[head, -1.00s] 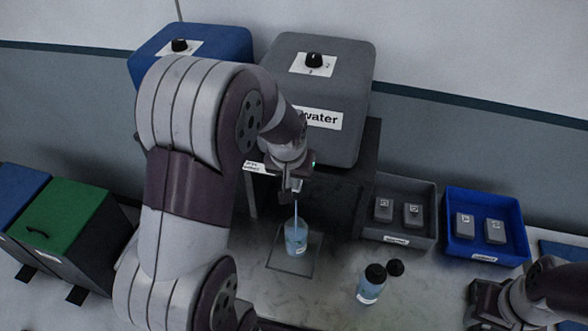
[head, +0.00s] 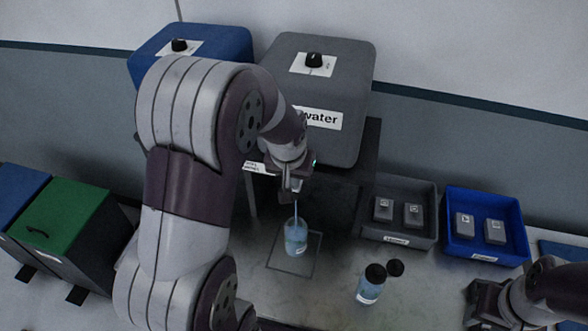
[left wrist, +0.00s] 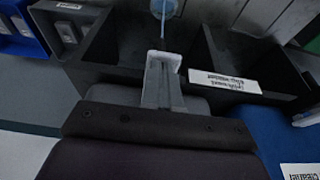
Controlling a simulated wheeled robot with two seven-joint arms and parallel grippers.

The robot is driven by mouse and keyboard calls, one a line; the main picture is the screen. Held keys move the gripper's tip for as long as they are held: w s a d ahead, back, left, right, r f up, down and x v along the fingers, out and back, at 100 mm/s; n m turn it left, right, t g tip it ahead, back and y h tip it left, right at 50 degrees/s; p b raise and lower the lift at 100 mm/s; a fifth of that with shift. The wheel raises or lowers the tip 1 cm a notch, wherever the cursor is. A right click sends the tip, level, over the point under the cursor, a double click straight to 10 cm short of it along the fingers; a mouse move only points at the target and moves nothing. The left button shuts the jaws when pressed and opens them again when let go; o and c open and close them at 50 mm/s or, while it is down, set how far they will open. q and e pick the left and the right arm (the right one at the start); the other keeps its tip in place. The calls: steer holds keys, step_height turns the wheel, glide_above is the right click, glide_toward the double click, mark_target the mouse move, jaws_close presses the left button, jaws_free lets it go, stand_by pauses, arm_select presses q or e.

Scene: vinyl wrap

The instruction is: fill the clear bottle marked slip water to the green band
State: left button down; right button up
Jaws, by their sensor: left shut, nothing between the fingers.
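The clear bottle (head: 296,240) stands upright on a square plate below the grey dispenser, whose label (head: 318,119) shows "water". A thin blue stream (head: 296,212) runs down into it, and pale blue liquid shows inside. The green band is too small to make out. In the left wrist view the bottle (left wrist: 164,8) is at the top edge. My left gripper (head: 292,186) is shut and empty at the dispenser's front, above the bottle; its fingers also show in the left wrist view (left wrist: 162,75). My right gripper (head: 485,300) is at the lower right; its jaws are unclear.
A second bottle (head: 371,285) with a dark top stands on the counter, a dark round cap (head: 396,267) beside it. A grey tray (head: 399,238) and a blue tray (head: 488,257) hold small grey blocks. A blue dispenser (head: 215,45) and a green-lidded bin (head: 58,222) are left.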

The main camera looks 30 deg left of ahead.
stand_by(0.3)
arm_select(q)
steer(key=shift+r+p, duration=0.7)
steer(key=shift+r, duration=0.1)
arm_select(e)
steer(key=shift+r, duration=0.7)
arm_select(q)
steer(key=shift+w+r+p, duration=0.1)
steer(key=shift+r+p, duration=0.3)
steer(key=shift+r, duration=0.05)
steer(key=r+p, duration=0.3)
steer(key=shift+w+r, duration=0.2)
steer(key=shift+r, duration=0.1)
steer(key=b+v, duration=0.3)
steer(key=v, duration=0.6)
steer(key=shift+s+r, duration=0.25)
steer(key=shift+s, duration=0.25)
arm_select(e)
steer(key=shift+s+r, duration=0.2)
steer(key=shift+s, duration=0.4)
arm_select(q)
steer(key=shift+w, duration=0.15)
arm_select(e)
steer(key=shift+w, duration=0.1)
